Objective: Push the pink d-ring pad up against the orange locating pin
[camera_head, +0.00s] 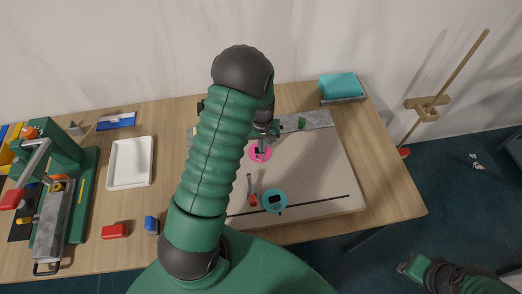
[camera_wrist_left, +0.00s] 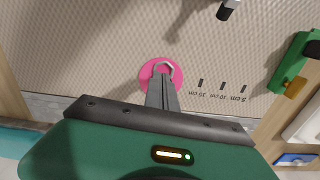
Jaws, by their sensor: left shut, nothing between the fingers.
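The pink d-ring pad (camera_head: 260,151) lies on the pale textured mat (camera_head: 318,165), partly hidden by my left gripper (camera_head: 262,145). In the left wrist view the pad (camera_wrist_left: 146,76) is a pink disc with a grey ring. My shut fingers (camera_wrist_left: 163,72) are over its middle, at the ring; whether they touch it I cannot tell. An orange peg-like part (camera_wrist_left: 295,88), perhaps the locating pin, stands at a green block (camera_wrist_left: 292,66) right of the pad in that view. My arm hides most of that area in the head view. My right gripper (camera_head: 412,268) is low at the right, off the table.
A teal pad (camera_head: 274,201) and a red-ended tool (camera_head: 252,192) lie on the mat's near part. A grey strip (camera_head: 318,119) with a green part (camera_head: 302,122) runs along the back. A white tray (camera_head: 130,162) is at left. Printed distance marks (camera_wrist_left: 222,86) lie between pad and green block.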

